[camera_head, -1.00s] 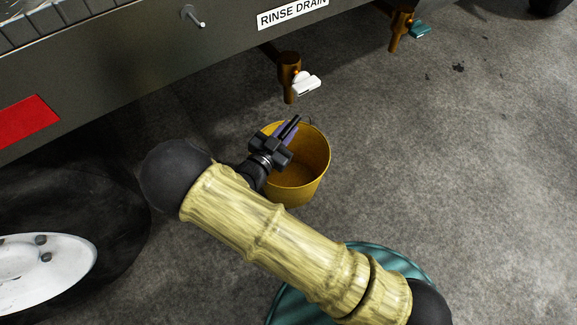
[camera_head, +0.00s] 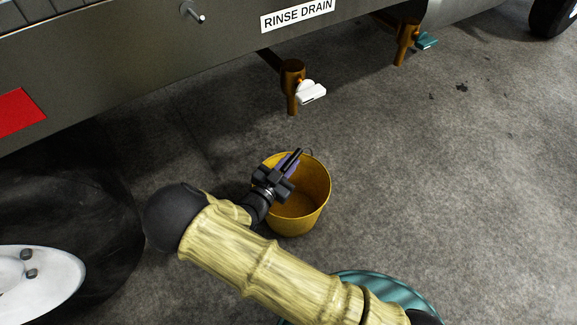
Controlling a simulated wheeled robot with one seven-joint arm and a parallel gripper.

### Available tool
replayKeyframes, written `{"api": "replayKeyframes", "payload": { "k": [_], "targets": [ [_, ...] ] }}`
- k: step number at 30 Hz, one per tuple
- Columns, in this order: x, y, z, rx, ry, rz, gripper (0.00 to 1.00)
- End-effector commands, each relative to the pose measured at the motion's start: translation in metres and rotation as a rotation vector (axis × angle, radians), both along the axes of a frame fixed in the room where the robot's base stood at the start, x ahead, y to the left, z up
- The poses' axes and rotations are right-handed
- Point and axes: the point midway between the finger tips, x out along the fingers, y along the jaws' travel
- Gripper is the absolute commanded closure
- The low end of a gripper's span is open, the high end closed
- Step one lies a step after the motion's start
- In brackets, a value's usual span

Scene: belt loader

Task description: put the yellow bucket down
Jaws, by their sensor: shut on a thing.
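The yellow bucket (camera_head: 313,205) is upright and looks empty, below and slightly right of the rinse drain tap (camera_head: 292,85). My gripper (camera_head: 292,163) reaches over the bucket's upper left side and is shut, apparently on its rim or handle; the exact grip is hidden by the jaws. A bit of the wire handle shows at the back of the rim. I cannot tell for sure whether the bucket's base touches the floor.
The rinse drain tap has a white lever (camera_head: 311,93). A second tap with a teal lever (camera_head: 427,41) hangs further right. A black wheel (camera_head: 100,190) stands at left, under the grey machine body (camera_head: 110,75).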

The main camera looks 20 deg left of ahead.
Motion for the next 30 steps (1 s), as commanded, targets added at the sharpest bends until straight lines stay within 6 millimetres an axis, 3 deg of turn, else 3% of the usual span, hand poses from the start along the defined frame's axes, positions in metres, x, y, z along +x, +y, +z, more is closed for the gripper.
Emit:
{"api": "replayKeyframes", "payload": {
  "k": [9, 10, 13, 24, 30],
  "targets": [
    [0.001, -0.001, -0.001, 0.000, -0.002, -0.002, 1.00],
    [0.000, -0.001, -0.002, 0.001, 0.000, -0.002, 0.80],
    [0.000, -0.001, -0.002, 0.001, 0.000, -0.002, 0.60],
    [0.001, -0.001, 0.003, 0.001, 0.000, -0.002, 0.60],
    [-0.021, 0.007, 0.005, 0.001, 0.002, 0.000, 0.60]
  ]
}}
